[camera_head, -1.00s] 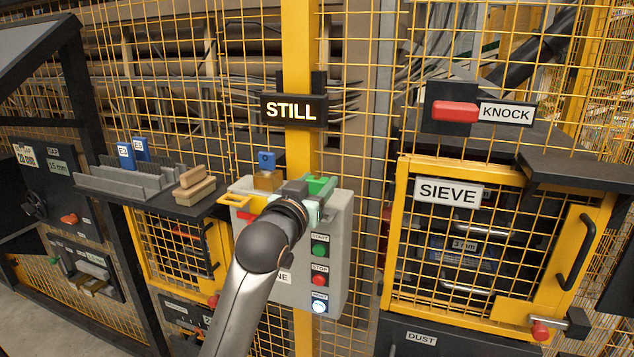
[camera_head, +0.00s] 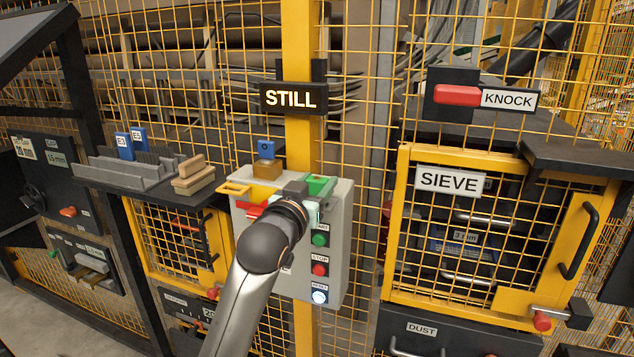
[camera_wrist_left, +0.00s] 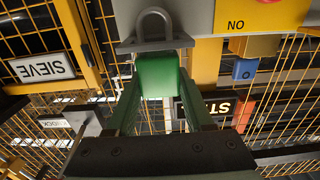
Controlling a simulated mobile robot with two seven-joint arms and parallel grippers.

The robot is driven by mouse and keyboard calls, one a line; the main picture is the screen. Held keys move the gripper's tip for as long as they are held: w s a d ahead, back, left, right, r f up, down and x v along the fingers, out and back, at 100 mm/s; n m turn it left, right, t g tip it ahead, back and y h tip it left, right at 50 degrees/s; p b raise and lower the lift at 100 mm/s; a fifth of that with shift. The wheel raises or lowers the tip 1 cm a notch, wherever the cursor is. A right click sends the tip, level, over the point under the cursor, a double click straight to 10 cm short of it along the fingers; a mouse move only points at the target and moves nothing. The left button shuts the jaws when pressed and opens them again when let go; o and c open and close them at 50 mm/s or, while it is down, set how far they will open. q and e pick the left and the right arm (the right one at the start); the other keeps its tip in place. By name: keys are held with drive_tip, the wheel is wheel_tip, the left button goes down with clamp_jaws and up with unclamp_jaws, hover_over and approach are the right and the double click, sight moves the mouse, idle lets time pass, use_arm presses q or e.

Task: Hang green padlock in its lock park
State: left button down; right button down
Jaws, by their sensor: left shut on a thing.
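My left gripper (camera_head: 306,202) is at the top right of the grey control box (camera_head: 335,260). It is shut on the green padlock (camera_head: 321,185). In the left wrist view the padlock's green body (camera_wrist_left: 157,75) sits between the two fingers (camera_wrist_left: 155,105), and its grey shackle shows past it. The shackle overlaps a grey bracket (camera_wrist_left: 130,46) by the box, which may be the lock park. I cannot tell whether the shackle is hung on it or only in front of it. My arm hides part of the box front. My right gripper is not in view.
A brass-coloured block (camera_head: 267,169) with a blue tag (camera_head: 266,148) and a yellow bracket (camera_head: 234,188) are at the box's top left. The STILL sign (camera_head: 293,98) is above on the yellow post. A shelf (camera_head: 150,195) is at left, the SIEVE door (camera_head: 403,240) at right.

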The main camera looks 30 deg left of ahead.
use_arm(q)
drive_tip(key=shift+f, duration=0.25)
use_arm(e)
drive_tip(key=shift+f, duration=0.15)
use_arm(q)
drive_tip(key=shift+c, duration=1)
unclamp_jaws()
drive_tip(key=shift+f, duration=0.1)
